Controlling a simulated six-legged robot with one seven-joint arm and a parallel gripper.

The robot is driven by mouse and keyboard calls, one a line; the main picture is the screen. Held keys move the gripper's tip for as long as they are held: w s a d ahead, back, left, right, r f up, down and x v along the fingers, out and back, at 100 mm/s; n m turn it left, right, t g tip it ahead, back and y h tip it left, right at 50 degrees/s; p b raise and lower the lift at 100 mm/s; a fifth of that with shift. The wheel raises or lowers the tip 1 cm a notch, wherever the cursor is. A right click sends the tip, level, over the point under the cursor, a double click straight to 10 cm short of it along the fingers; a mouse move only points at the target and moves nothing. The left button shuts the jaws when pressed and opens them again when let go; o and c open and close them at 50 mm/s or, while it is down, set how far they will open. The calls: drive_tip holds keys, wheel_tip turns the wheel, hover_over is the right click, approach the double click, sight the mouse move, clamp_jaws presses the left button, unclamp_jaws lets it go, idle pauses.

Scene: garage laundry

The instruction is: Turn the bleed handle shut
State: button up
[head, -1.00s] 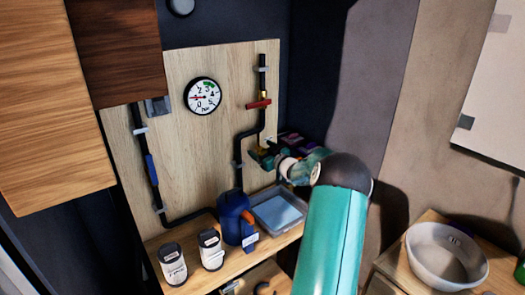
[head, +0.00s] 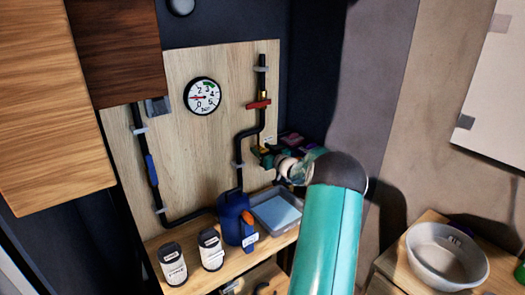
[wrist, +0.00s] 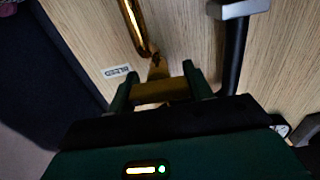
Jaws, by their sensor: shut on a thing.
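In the wrist view, my gripper (wrist: 158,88) is shut on the brass-yellow bleed handle (wrist: 154,93), with one green finger on each side of it. A curved brass pipe (wrist: 134,22) runs up from the handle along the wooden board. A "BLEED" label (wrist: 117,71) sits on the board to the left of the handle. In the head view, my gripper (head: 266,156) is at the board's right edge, below the red handle. There the bleed handle is mostly hidden by my gripper and too small to read its angle.
The wooden board (head: 180,140) also carries a gauge (head: 202,96), dark pipes, a red handle (head: 258,104) and a blue handle (head: 150,168). Below stand two dark-lidded jars, a blue jug (head: 234,217) and a grey tray (head: 257,222). A bowl (head: 445,258) stands right.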

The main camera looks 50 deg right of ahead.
drive_tip(key=o, duration=1)
drive_tip(key=shift+s, duration=0.1)
drive_tip(key=v, duration=1.3)
drive_tip(key=shift+s+a, duration=0.1)
drive_tip(key=shift+s, duration=0.2)
drive_tip(key=shift+w+r, duration=0.1)
drive_tip(key=shift+r, duration=0.05)
